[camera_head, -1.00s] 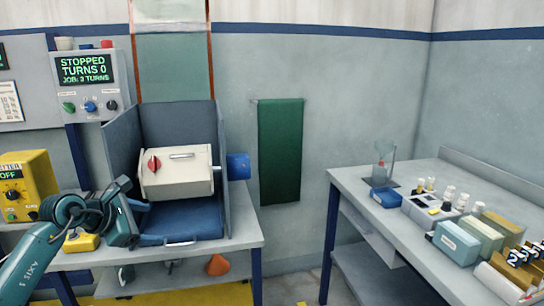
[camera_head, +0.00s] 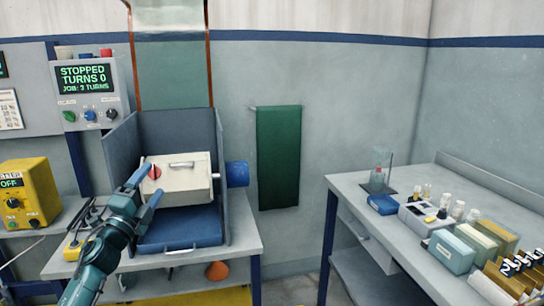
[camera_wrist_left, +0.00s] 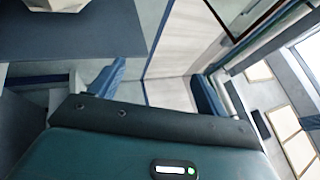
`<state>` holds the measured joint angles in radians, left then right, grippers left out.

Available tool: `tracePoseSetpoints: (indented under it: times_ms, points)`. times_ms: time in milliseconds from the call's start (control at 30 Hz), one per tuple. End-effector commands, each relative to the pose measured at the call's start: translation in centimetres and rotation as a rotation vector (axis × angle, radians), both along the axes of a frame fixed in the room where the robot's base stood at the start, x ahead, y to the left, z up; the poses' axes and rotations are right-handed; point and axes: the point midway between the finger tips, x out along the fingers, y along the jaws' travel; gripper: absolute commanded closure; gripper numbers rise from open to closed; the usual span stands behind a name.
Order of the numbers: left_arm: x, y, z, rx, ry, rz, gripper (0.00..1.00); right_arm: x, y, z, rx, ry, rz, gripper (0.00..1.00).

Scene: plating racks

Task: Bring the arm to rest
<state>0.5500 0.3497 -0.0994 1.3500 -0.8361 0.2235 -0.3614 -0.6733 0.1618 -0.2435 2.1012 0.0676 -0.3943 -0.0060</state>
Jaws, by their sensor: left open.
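My left arm (camera_head: 98,262) rises from the lower left in the head view. Its gripper (camera_head: 152,180) is open, with two blue fingers spread apart in front of the cream barrel box (camera_head: 185,192) with a red knob. Nothing shows between the fingers. In the left wrist view the two fingers (camera_wrist_left: 157,88) stand wide apart, with pale panels beyond them. I cannot tell how far the fingertips are from the box. My right gripper is not in view.
The box sits in a blue-grey open housing (camera_head: 122,160) on the left bench (camera_head: 245,240). A yellow power unit (camera_head: 28,190) stands to the left. The control panel (camera_head: 85,92) reads STOPPED, TURNS 0. A right bench (camera_head: 350,188) holds bottles and boxes. Floor between the benches is clear.

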Motion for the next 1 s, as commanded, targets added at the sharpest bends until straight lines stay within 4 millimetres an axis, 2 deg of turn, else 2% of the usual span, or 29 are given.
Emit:
tracePoseSetpoints:
  times_ms: [33, 100, 200, 333, 467, 500, 667, 767, 867, 967, 1000]
  points:
    - [0.4, 1.6, -0.2, -0.180, 0.047, 0.021, 0.24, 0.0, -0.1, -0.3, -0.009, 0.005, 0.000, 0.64]
    - [0.9, 3.5, -1.0, -0.414, 0.115, 0.043, 0.24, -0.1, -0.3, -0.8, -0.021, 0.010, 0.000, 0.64]
    - [1.4, 5.3, -2.8, -0.697, 0.212, 0.063, 0.24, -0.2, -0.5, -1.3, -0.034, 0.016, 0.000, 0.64]
    - [1.7, 6.4, -5.5, -1.006, 0.335, 0.081, 0.24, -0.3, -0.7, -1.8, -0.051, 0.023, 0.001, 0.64]
    - [1.7, 6.4, -8.4, -1.277, 0.465, 0.096, 0.24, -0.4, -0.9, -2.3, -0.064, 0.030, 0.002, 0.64]
    - [0.9, 5.5, -10.4, -1.282, 0.498, 0.099, 0.24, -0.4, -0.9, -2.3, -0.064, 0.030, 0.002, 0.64]
    - [-2.6, 2.2, -16.1, -1.269, 0.590, 0.096, 0.24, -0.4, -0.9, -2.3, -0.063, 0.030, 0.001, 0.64]
    - [-5.6, 0.0, -19.9, -1.271, 0.658, 0.096, 0.24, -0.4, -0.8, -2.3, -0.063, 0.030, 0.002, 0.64]
    - [-9.6, -2.7, -24.1, -1.279, 0.741, 0.096, 0.24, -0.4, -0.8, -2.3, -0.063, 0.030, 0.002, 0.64]
    - [-14.9, -5.6, -28.1, -1.300, 0.837, 0.096, 0.24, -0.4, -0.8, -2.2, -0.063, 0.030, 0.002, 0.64]
    - [-17.3, -6.9, -29.6, -1.311, 0.877, 0.097, 0.24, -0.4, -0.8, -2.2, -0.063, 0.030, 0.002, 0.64]
